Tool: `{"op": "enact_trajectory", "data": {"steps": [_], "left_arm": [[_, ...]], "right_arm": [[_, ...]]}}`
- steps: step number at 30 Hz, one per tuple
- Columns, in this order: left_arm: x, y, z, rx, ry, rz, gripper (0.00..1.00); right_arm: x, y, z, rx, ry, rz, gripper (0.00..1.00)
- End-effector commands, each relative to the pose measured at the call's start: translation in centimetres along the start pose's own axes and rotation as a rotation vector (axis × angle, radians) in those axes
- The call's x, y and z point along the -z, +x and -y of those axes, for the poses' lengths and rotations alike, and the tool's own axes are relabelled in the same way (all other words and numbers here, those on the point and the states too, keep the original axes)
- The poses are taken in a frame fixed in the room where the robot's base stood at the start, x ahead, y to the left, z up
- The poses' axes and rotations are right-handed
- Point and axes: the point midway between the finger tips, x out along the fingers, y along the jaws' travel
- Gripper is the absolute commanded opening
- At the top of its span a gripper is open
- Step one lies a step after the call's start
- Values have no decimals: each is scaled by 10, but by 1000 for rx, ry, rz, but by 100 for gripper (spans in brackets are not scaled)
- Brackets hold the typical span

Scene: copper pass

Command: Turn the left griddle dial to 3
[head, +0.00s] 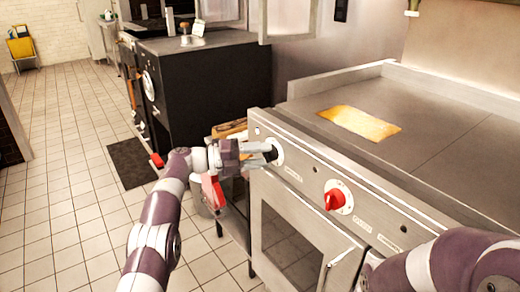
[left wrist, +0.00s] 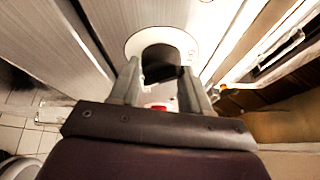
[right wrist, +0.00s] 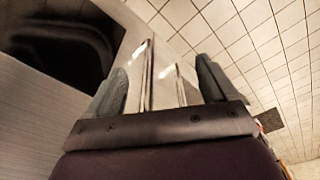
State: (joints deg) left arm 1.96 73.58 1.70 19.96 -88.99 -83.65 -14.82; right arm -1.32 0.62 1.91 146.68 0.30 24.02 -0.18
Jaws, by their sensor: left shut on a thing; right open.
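The left griddle dial sits on a round white plate (head: 277,153) at the left end of the steel griddle's front panel (head: 300,168). My left gripper (head: 264,150) is at this dial, its fingers pointing into the panel. In the left wrist view the fingers (left wrist: 162,82) are shut on the dial, which shows as a dark knob (left wrist: 160,64) in front of its white plate (left wrist: 176,40). The dial's pointer and number are hidden or too small to read. My right gripper (right wrist: 160,85) is open and empty, near the front of the unit; in the head view only its arm shows.
A second, red dial (head: 336,199) is further right on the panel. Below is an oven door with a handle (head: 342,258). A yellow-orange slab (head: 358,123) lies on the griddle top (head: 430,135). A black cabinet (head: 205,88) stands behind left. The tiled floor (head: 70,190) at left is open.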

Motion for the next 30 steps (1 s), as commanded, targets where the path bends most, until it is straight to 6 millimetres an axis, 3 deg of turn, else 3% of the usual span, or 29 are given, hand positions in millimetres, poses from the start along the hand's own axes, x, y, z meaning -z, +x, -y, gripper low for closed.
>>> {"op": "enact_trajectory", "data": {"steps": [10, 25, 26, 27, 28, 30], "left_arm": [[0, 0, 2, -53, 104, -11, 17], [0, 0, 1, -61, 120, -12, 17], [0, 0, 1, -61, 120, -12, 50], [0, 0, 1, -61, 120, -12, 63], [0, 0, 1, -61, 120, -12, 72], [0, 0, 1, -61, 119, -12, 72]], "right_arm": [[1, -10, 0, 0, 0, 0, 85], [1, -10, 0, 0, 0, 0, 85], [1, -10, 0, 0, 0, 0, 85], [1, -10, 0, 0, 0, 0, 85], [1, -10, 0, 0, 0, 0, 85], [1, -10, 0, 0, 0, 0, 85]]}}
